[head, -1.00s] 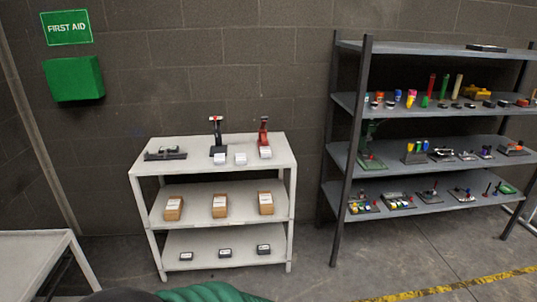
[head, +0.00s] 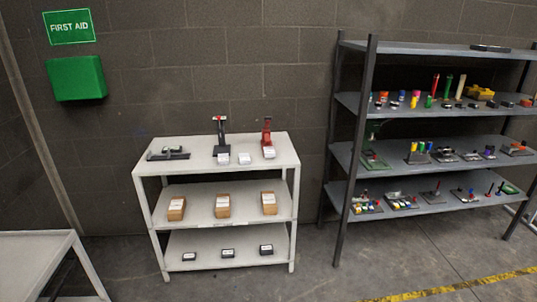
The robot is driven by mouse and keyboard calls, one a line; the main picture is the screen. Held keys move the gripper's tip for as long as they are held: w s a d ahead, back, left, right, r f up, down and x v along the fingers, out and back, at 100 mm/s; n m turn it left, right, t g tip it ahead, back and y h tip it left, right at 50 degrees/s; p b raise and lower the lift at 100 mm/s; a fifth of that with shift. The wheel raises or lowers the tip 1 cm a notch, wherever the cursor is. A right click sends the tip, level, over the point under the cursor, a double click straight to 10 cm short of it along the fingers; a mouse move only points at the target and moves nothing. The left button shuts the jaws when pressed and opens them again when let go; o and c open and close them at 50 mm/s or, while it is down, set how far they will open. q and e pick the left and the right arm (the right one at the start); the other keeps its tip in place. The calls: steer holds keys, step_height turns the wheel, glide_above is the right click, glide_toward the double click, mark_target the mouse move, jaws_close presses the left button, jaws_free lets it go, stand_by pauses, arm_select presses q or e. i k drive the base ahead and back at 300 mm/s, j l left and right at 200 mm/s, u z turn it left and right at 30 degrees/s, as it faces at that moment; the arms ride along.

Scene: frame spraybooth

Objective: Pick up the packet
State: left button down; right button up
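A white three-tier shelf unit (head: 220,180) stands against the wall in the head view. Several small items on it could be the packet; I cannot tell which one is meant. Small white pieces stand on its top shelf, one at the left (head: 223,159), one in the middle (head: 244,159) and one at the right (head: 269,153). Brown boxes with white labels stand on the middle shelf: a left box (head: 176,209), a middle box (head: 222,206) and a right box (head: 268,204). Small dark boxes with pale tops lie on the bottom shelf. Neither of my grippers is in view.
A grey shelf rack (head: 430,105) with many small coloured parts stands at the right. A pale table (head: 35,255) is at the lower left. A green first aid box (head: 76,78) hangs on the wall. The floor before the white shelf unit is clear.

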mark_target(270, 152)
steer(key=i+l+u, duration=0.15)
steer(key=i+l, duration=0.15)
steer(key=i, duration=0.2)
steer(key=i+l+u, duration=0.15)
steer(key=i+l, duration=0.15)
steer(key=i, duration=0.25)
